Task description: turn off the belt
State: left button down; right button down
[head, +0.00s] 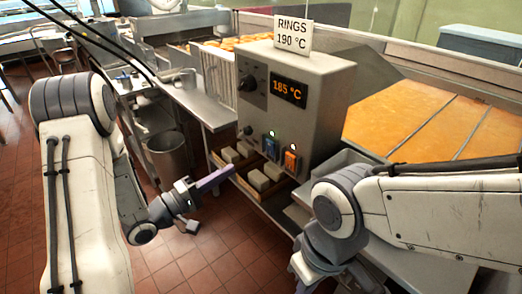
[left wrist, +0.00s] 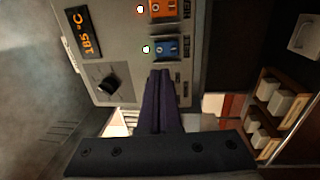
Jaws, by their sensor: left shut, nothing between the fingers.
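A grey control box (head: 315,95) carries a blue switch (head: 271,147) and an orange switch (head: 290,160), each with a small lit lamp above it. In the left wrist view the blue switch (left wrist: 165,48) has a green lamp and the orange switch (left wrist: 163,10) an orange-red one. Their labels are too small to read. My left gripper (head: 230,172) is shut and empty, its purple fingers (left wrist: 160,75) pointing at the panel. In the head view the tips are left of and below the blue switch, apart from it. My right arm shows, but its fingers do not.
A dial (head: 247,84) and a 185 °C display (head: 289,90) sit on the box, with a RINGS 190 °C sign (head: 292,36) on top. Wooden trays of pale blocks (head: 258,180) lie below the switches. A bin (head: 168,155) stands left.

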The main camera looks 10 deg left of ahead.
aim_at(270, 144)
pick_arm(q)
jog(key=p+x, duration=0.1)
jog(key=x, duration=1.1)
jog(key=shift+d+p, duration=0.1)
jog(key=shift+p, duration=0.25)
jog(key=shift+w+d+r+g+y+p, duration=0.2)
jog(key=shift+r+g+y+p, duration=0.15)
jog(key=shift+p, duration=0.7)
jog(key=shift+f, duration=0.2)
jog(key=shift+a, duration=0.1)
